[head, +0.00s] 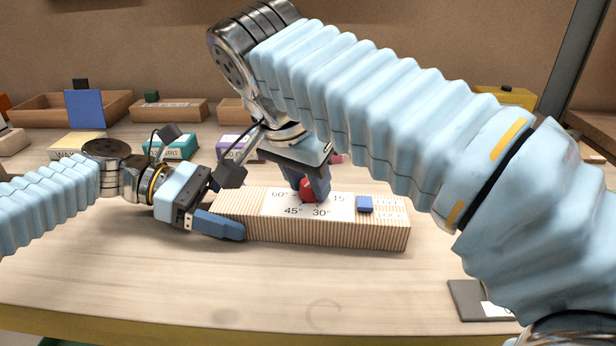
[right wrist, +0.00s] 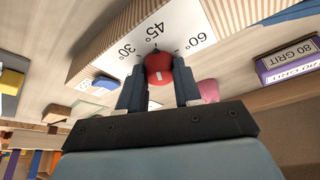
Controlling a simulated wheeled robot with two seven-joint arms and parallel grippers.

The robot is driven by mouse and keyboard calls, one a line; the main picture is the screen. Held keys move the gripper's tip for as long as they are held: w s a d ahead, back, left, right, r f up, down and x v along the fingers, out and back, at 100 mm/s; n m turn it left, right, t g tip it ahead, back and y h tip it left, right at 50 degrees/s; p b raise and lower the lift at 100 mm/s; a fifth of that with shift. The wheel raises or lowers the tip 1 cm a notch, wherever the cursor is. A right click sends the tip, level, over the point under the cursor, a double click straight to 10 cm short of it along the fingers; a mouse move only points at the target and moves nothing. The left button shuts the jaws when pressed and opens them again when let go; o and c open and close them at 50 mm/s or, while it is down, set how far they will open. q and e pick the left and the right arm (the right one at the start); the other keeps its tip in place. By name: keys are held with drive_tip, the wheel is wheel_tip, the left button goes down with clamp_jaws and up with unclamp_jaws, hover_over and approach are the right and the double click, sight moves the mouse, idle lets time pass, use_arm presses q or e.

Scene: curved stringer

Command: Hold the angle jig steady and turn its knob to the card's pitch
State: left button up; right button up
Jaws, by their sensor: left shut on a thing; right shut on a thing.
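The angle jig (head: 320,230) is a long ribbed wooden block on the bench with a white dial plate (head: 335,208) marked in degrees. My left gripper (head: 222,204) is shut on its left end, one blue finger along the front face. My right gripper (head: 310,188) comes from above and is shut on the red knob (head: 307,190). In the right wrist view the knob (right wrist: 158,68) sits between the fingers, below the 45° mark; its exact setting is unclear. A blue slider (head: 365,204) sits right of the dial. I cannot read a pitch on any card.
A dark plate with a white label (head: 485,300) lies at front right, partly behind my right arm. A teal box (head: 183,146), a purple 80 grit box (right wrist: 288,65), wooden trays (head: 168,110) and a blue upright panel (head: 85,109) stand behind.

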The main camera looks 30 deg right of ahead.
drive_tip(key=shift+n, duration=0.4)
drive_tip(key=n+t, duration=0.1)
drive_tip(key=n, duration=0.1)
drive_tip(key=n+y, duration=0.1)
drive_tip(key=n, duration=0.1)
drive_tip(key=shift+s+n+t, duration=0.1)
drive_tip(key=shift+n+t, duration=0.2)
drive_tip(key=shift+t, duration=0.1)
drive_tip(key=n, duration=0.2)
drive_tip(key=n+y, duration=0.1)
drive_tip(key=n, duration=0.1)
drive_tip(key=n+y, duration=0.1)
drive_tip(key=n, duration=0.1)
drive_tip(key=shift+d+t, duration=0.25)
drive_tip(key=shift+t, duration=0.15)
drive_tip(key=n+y, duration=0.1)
drive_tip(key=n, duration=0.1)
drive_tip(key=n+y, duration=0.1)
drive_tip(key=n, duration=0.2)
drive_tip(key=shift+d+n+y, duration=0.15)
drive_tip(key=shift+n+y, duration=0.15)
drive_tip(key=n+g+y, duration=0.1)
drive_tip(key=n, duration=0.2)
drive_tip(key=n+g, duration=0.1)
drive_tip(key=n, duration=0.2)
drive_tip(key=shift+d+y, duration=0.15)
drive_tip(key=shift+y, duration=0.25)
drive_tip(key=shift+n, duration=0.3)
drive_tip(key=o, duration=1)
